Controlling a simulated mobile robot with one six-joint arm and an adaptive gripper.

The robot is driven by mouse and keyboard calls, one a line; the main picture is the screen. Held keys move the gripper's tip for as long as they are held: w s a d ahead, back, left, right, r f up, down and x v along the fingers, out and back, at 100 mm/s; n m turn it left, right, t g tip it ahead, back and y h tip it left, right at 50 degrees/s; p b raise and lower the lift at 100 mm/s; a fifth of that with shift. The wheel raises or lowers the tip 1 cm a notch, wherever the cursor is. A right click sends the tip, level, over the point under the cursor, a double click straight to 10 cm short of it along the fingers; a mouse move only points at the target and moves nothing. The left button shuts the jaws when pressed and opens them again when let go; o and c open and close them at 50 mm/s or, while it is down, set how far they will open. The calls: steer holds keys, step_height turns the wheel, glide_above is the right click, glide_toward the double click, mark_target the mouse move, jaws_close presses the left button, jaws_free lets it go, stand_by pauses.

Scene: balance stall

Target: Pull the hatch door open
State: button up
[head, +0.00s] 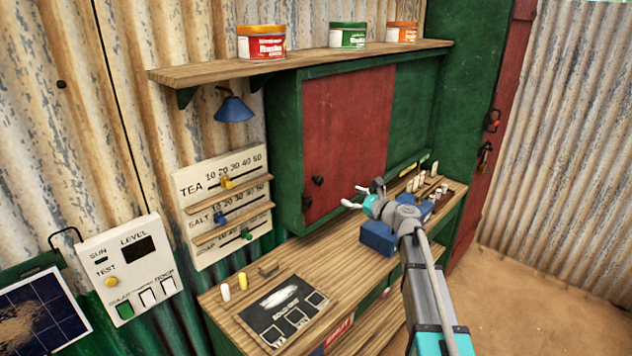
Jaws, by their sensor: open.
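The hatch door (347,130) is a red panel set in a green frame (287,150) on the wall above the wooden counter. It looks shut. A small dark knob (318,180) sits near its lower left edge, with another small dark fitting just below it on the left. My gripper (356,196) is open, with pale fingertips pointing left towards the lower part of the door. It appears to the right of the knob and apart from it. No object shows between the fingers. How far the fingers are from the door surface is hard to tell.
A blue block (377,238) stands on the counter (330,258) below my gripper. A black board (282,312) lies at the counter's near left. Above the door, a shelf (200,73) holds tins. Small items crowd the counter's right end.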

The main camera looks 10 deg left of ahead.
mark_target(322, 181)
steer(key=shift+w+a, duration=0.1)
steer(key=x, duration=1.3)
steer(key=shift+w+a, duration=0.15)
